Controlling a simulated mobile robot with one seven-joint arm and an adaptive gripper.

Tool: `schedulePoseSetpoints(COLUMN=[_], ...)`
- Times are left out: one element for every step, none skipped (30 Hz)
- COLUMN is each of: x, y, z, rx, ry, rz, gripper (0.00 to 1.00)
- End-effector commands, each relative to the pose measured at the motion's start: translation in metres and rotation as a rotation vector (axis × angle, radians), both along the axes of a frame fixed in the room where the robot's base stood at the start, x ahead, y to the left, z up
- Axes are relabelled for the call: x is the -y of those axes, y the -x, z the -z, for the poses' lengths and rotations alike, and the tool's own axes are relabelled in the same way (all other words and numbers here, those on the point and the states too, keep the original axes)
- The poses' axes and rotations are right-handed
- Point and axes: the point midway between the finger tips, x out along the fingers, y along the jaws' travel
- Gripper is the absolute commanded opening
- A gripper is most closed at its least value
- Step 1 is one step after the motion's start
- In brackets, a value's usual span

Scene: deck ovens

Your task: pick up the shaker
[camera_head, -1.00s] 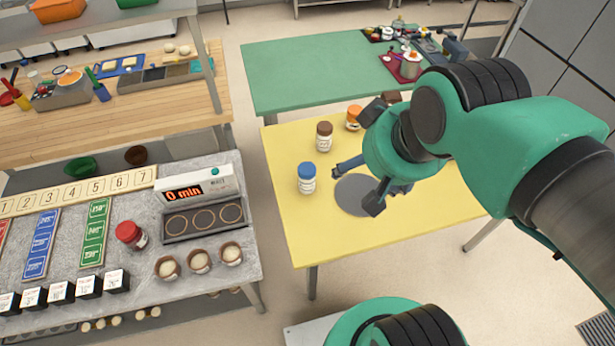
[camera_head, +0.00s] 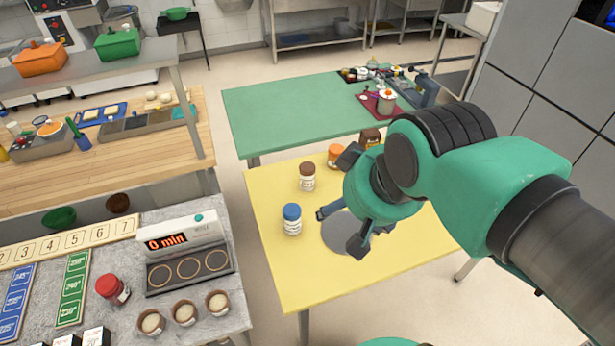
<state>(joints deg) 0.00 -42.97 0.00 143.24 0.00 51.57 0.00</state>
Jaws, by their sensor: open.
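Several white-bodied shakers or jars with coloured lids stand upright; which one is meant cannot be told. On the yellow table (camera_head: 300,285) are a blue-lidded one (camera_head: 292,220), a brown-lidded one (camera_head: 307,177) and an orange-lidded one (camera_head: 335,156). A dark brown jar (camera_head: 370,138) stands at the far edge, partly hidden by my arm. A red-lidded shaker (camera_head: 113,289) is on the grey counter at left. My gripper (camera_head: 343,230) is open and empty above a grey disc (camera_head: 343,240) on the yellow table, right of the blue-lidded shaker and apart from it.
The grey counter holds a timer (camera_head: 168,240), cups of dough (camera_head: 184,313) and a numbered strip (camera_head: 70,243). A green table (camera_head: 285,110) with a pot (camera_head: 386,101) and other items stands behind. The yellow table's front is clear.

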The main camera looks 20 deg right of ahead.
Motion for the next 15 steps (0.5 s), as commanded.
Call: schedulePoseSetpoints(x=[0.0,0.0,0.0,0.0,0.0,0.0,0.0,0.0,0.0,0.0,0.0,0.0,0.0,0.0,-0.001], y=[0.0,0.0,0.0,0.0,0.0,0.0,0.0,0.0,-0.001,-0.001,-0.002,-0.004,-0.005,-0.007,-0.011], z=[0.0,0.0,0.0,0.0,0.0,0.0,0.0,0.0,0.0,0.0,0.0,0.0,0.0,0.0,0.001], rx=[0.0,0.0,0.0,0.0,0.0,0.0,0.0,0.0,-0.001,-0.001,-0.003,-0.005,-0.007,-0.01,-0.016], ry=[0.0,0.0,0.0,0.0,0.0,0.0,0.0,0.0,0.0,0.0,-0.001,-0.002,-0.004,-0.006,-0.008], rz=[0.0,0.0,0.0,0.0,0.0,0.0,0.0,0.0,0.001,0.001,0.003,0.004,0.006,0.008,0.013], gripper=[0.7,0.7,0.7,0.7,0.7,0.7,0.7,0.7,0.7,0.7,0.7,0.7,0.7,0.7,0.7])
